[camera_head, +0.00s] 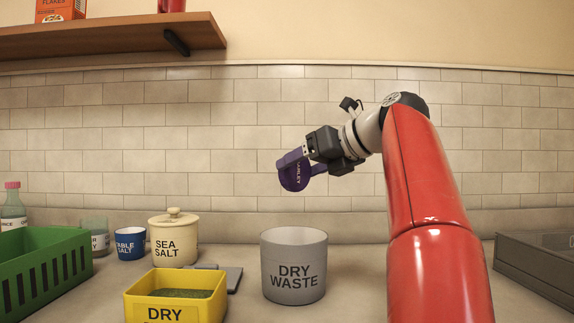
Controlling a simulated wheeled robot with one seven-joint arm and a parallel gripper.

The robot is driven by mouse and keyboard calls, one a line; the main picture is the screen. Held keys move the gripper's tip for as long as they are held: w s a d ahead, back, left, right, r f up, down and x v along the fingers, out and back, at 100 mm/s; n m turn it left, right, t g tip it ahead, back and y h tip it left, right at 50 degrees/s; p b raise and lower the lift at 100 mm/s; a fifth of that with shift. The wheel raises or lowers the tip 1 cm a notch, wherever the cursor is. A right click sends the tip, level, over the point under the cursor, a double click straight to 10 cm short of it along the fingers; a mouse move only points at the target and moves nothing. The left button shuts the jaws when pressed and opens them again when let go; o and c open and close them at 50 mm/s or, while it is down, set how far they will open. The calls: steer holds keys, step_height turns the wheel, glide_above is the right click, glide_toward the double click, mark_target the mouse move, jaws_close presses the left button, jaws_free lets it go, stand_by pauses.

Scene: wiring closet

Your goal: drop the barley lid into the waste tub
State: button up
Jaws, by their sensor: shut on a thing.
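The purple barley lid (294,176) is held up in the air, tilted, with part of the word BARLEY showing on its face. My gripper (309,154) is shut on the lid's upper edge. The grey waste tub (294,287), marked DRY WASTE, stands upright on the counter below the lid, with a clear gap between them. The tub's open top faces up; its floor is hidden by the front wall.
Left of the tub are a yellow DRY bin (152,311), a cream SEA SALT jar (173,240), a blue cup (130,243), a glass (95,234) and a green crate (40,278). A dark grey box (540,262) stands at right. A wooden shelf (110,38) hangs upper left.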

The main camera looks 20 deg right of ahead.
mark_target(299, 186)
steer(key=shift+w, duration=0.3)
steer(key=shift+f, duration=0.15)
step_height(299, 186, down, 11)
steer(key=b, duration=0.1)
steer(key=shift+r, duration=0.2)
steer(key=shift+s, duration=0.1)
steer(key=o, duration=1)
steer(key=shift+o, duration=0.2)
steer(key=shift+r+p, duration=0.5)
steer(key=shift+r, duration=3)
